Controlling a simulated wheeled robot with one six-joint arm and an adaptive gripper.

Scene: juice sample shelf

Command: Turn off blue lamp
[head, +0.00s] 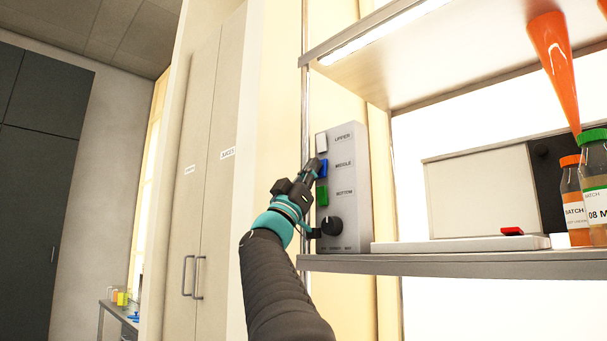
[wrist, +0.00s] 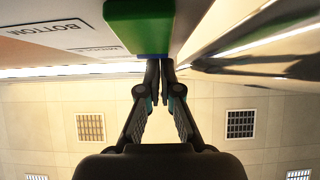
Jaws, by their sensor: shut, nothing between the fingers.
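A grey control box (head: 350,190) on the shelf carries a white switch (head: 322,143) labelled UPPER, a blue switch (head: 323,170) labelled MIDDLE and a green switch (head: 322,195) labelled BOTTOM. My gripper (head: 314,165) is shut and empty, its fingertips at the blue switch and partly covering it. In the wrist view the closed fingertips (wrist: 160,66) are just by a thin strip of blue (wrist: 152,57), past the green switch (wrist: 139,25). Whether they touch the blue switch I cannot tell. No blue-lit lamp shows.
A black knob (head: 331,226) sits low on the box, close to my wrist. The metal shelf (head: 450,264) bears a white plate, a red item (head: 512,231) and bottles (head: 575,200). A tall cabinet (head: 205,150) is at left.

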